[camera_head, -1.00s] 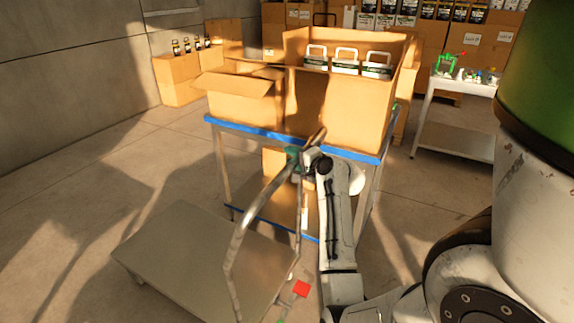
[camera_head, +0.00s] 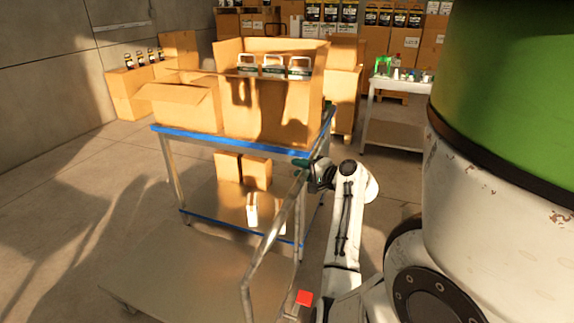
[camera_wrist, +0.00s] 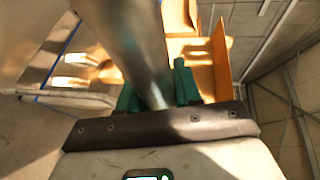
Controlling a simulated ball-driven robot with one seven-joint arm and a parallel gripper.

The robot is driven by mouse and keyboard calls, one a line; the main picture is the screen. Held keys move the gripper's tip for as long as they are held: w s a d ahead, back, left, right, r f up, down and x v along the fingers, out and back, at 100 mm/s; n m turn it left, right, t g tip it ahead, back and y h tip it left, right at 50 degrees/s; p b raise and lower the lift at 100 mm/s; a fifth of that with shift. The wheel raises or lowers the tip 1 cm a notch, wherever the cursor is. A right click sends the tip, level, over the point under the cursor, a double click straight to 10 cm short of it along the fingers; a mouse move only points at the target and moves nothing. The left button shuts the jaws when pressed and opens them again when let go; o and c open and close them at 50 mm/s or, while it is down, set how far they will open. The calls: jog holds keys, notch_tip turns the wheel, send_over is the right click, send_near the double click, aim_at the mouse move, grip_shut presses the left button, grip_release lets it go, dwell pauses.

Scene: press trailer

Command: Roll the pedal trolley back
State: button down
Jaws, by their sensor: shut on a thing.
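The pedal trolley has a flat grey platform (camera_head: 165,280), low on the floor in front of the blue-edged table. Its bent metal handle (camera_head: 268,245) rises at the platform's right side. A red pedal-like piece (camera_head: 304,297) shows near the handle's foot. My gripper (camera_head: 308,170) is shut on the upper part of the handle. In the wrist view, the green fingers of my gripper (camera_wrist: 155,92) are on either side of the metal bar (camera_wrist: 138,45). The trolley's near end is cut off by the frame, and its far edge runs close to the table's front.
The blue-edged table (camera_head: 235,143) carries open cartons (camera_head: 275,110) with white-handled packs, and smaller boxes (camera_head: 242,170) on its lower shelf. A side table (camera_head: 393,132) with small items stands behind right. Stacked cartons line the back. The floor at left (camera_head: 50,215) is clear.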

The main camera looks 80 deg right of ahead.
jog(key=shift+s+a+f, duration=0.1)
jog(key=shift+s+a, duration=0.15)
jog(key=shift+s, duration=0.5)
jog(key=c, duration=0.9)
grip_release()
jog(key=shift+o, duration=0.2)
jog(key=b+v, duration=0.1)
jog(key=v, duration=0.9)
jog(key=shift+s+a+r+b, duration=0.2)
jog(key=shift+s+b, duration=0.05)
jog(key=shift+b, duration=0.15)
